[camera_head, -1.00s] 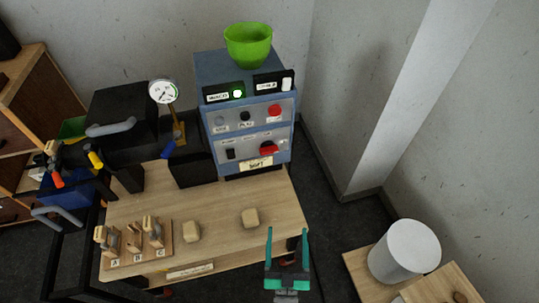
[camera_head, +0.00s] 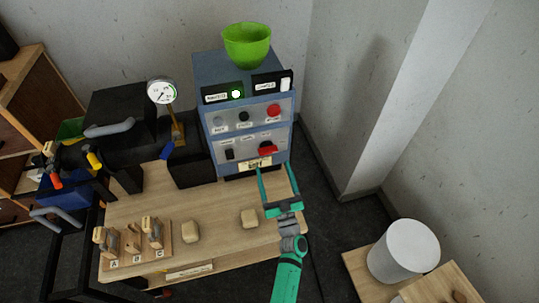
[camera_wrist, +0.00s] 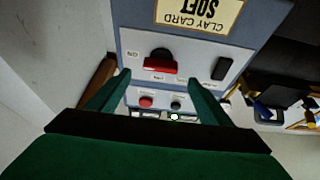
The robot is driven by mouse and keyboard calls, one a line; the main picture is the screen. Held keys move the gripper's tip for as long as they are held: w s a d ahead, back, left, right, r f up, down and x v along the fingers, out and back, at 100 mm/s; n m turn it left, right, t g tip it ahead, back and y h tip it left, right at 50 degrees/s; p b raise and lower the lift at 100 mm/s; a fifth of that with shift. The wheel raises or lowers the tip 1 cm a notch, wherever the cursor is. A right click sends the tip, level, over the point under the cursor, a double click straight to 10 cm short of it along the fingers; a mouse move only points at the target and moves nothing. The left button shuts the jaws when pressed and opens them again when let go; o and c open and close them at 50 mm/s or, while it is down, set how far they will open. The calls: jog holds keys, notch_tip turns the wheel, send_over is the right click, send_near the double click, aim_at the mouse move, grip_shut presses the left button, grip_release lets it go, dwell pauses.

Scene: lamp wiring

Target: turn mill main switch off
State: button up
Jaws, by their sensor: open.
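The blue control box (camera_head: 205,72) stands at the back of the wooden table. A red-handled rotary switch (camera_head: 267,149) is on its lower right panel and looks like the main switch. It also shows in the wrist view (camera_wrist: 160,66), upside down, with its red bar lying across and a small ON label to its left. Other labels are too small to read surely. My gripper (camera_head: 275,168) is open and empty, in front of and below the switch in the head view. In the wrist view the switch appears between my fingers (camera_wrist: 158,78), apart from them.
A black rocker (camera_head: 230,154), a red button (camera_head: 273,111) and a lit green lamp (camera_head: 236,94) share the box front. A green bowl (camera_head: 247,45) sits on top.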

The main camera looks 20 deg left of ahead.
aim_at(269, 153)
jog(key=x, duration=0.6)
jog(key=shift+w+a, duration=0.15)
jog(key=shift+w, duration=0.1)
jog(key=shift+c, duration=0.5)
jog(key=c, duration=0.9)
